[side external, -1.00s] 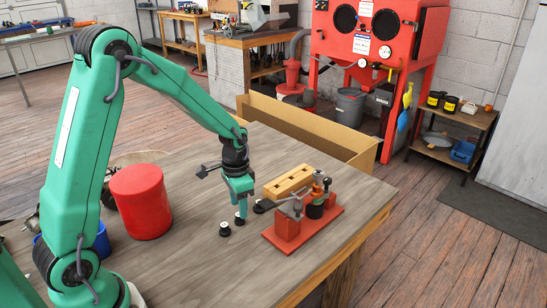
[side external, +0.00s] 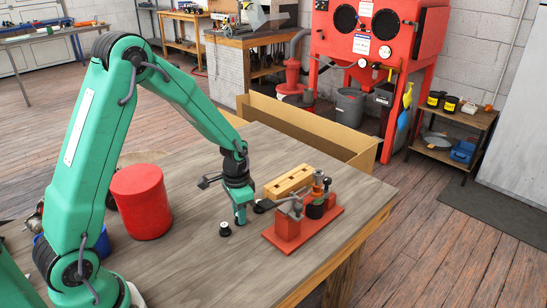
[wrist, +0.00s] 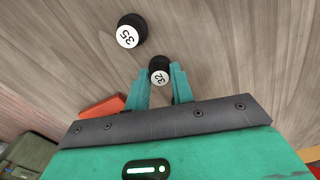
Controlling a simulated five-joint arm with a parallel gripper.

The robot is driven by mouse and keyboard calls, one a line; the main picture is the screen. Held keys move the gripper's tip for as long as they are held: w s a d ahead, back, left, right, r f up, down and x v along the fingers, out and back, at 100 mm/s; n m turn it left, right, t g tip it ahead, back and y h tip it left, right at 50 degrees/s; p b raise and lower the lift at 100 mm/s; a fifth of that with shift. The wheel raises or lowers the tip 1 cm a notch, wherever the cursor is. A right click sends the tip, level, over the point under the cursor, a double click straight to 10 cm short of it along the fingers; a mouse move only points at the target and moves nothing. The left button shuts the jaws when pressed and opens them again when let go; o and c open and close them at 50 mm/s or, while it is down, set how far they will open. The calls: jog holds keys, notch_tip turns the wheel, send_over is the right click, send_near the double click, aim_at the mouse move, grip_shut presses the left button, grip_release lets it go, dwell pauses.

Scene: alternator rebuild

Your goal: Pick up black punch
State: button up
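A black punch with a white top marked 32 (wrist: 160,72) stands on the bench, between the fingertips of my gripper (wrist: 160,80) in the wrist view. The fingers stand apart on either side of it, with little gap; contact is not clear. In the side view my gripper (side external: 240,216) points down close to the bench top and mostly hides this punch. A second black punch, marked 35 (wrist: 131,31), stands apart from the fingers; it also shows in the side view (side external: 225,229), left of my gripper.
A red fixture (side external: 290,232) and a wooden block with holes (side external: 289,181) stand just right of my gripper. A dark round piece (side external: 259,206) lies between. A red canister (side external: 141,203) stands left. The front of the wooden bench (side external: 215,275) is clear.

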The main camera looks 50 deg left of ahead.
grip_shut()
notch_tip(320, 180, up, 10)
dwell(0.6)
dwell(0.4)
